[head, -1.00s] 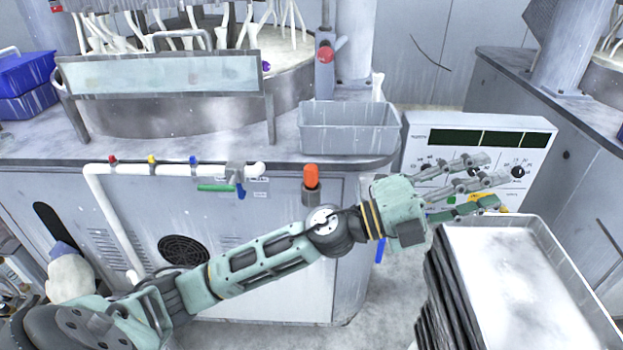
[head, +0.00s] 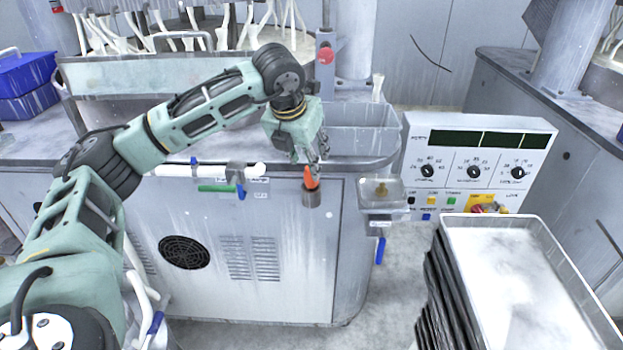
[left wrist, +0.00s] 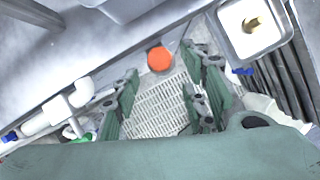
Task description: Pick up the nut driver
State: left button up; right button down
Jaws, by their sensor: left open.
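The nut driver's orange handle (head: 311,181) stands upright in a metal holder (head: 311,197) on the front of the machine cabinet; its shaft is hidden. In the left wrist view the handle shows from above as a round orange top (left wrist: 159,59). My left gripper (head: 313,170) points down just above and around the handle, partly covering it. In the wrist view its fingers are spread (left wrist: 166,92), with the orange top between and slightly beyond them. I cannot tell whether they touch it. My right gripper is not in view.
A small tray with a brass piece (head: 380,190) sticks out right of the holder, and a grey bin (head: 370,140) stands above on the counter. White piping with valves (head: 215,170) runs left. A control panel (head: 480,155) and stacked trays (head: 535,225) stand at right.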

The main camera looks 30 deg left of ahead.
aim_at(311, 184)
pick_arm(q)
jog(key=x, duration=0.3)
jog(key=p+x, duration=0.1)
jog(key=x, duration=0.1)
jog(key=shift+w+a, duration=0.2)
jog(key=shift+a, duration=0.15)
jog(key=shift+c, duration=0.2)
grip_shut()
